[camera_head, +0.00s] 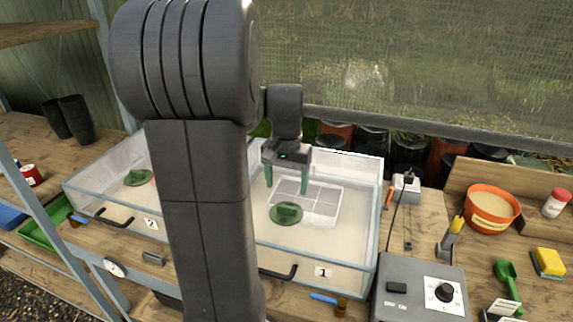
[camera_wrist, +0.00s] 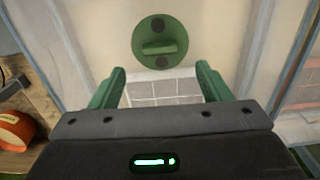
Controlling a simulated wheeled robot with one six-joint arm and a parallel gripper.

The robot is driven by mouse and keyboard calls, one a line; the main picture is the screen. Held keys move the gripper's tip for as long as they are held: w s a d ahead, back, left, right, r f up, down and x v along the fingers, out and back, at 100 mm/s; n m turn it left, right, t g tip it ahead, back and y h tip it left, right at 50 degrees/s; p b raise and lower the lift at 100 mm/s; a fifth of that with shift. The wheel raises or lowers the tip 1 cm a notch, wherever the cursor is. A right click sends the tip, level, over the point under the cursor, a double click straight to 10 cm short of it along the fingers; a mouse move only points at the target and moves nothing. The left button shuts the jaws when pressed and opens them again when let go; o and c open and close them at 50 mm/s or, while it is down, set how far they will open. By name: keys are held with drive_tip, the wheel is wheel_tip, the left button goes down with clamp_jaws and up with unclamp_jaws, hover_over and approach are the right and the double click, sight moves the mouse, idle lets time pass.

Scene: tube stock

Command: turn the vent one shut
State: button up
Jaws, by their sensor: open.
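Vent one (camera_head: 286,214) is a green round disc with a raised bar grip, on the clear lid of the box labelled 1 (camera_head: 323,272). In the wrist view the vent (camera_wrist: 160,46) lies ahead of the fingers. Its bar runs roughly across the picture, and two dark round spots show on the disc, one on each side of the bar. My gripper (camera_head: 286,187) has green fingers, pointing down over the lid, behind the vent in the head view. In the wrist view my gripper (camera_wrist: 158,80) is open and empty, its fingers apart from the vent.
A second box (camera_head: 85,190), labelled 2, with its own green vent (camera_head: 138,178), stands to the left, partly hidden by my arm. A grey control box (camera_head: 420,285) with a knob and an orange bowl (camera_head: 491,210) stand to the right. A pale grid (camera_head: 322,200) shows beneath the lid.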

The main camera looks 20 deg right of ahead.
sight(286, 206)
wheel_tip(286, 206, up, 6)
drive_tip(key=shift+r, duration=0.2)
idle(0.4)
wheel_tip(286, 206, down, 14)
drive_tip(key=shift+r+p, duration=0.1)
drive_tip(key=shift+p, duration=0.2)
idle(0.5)
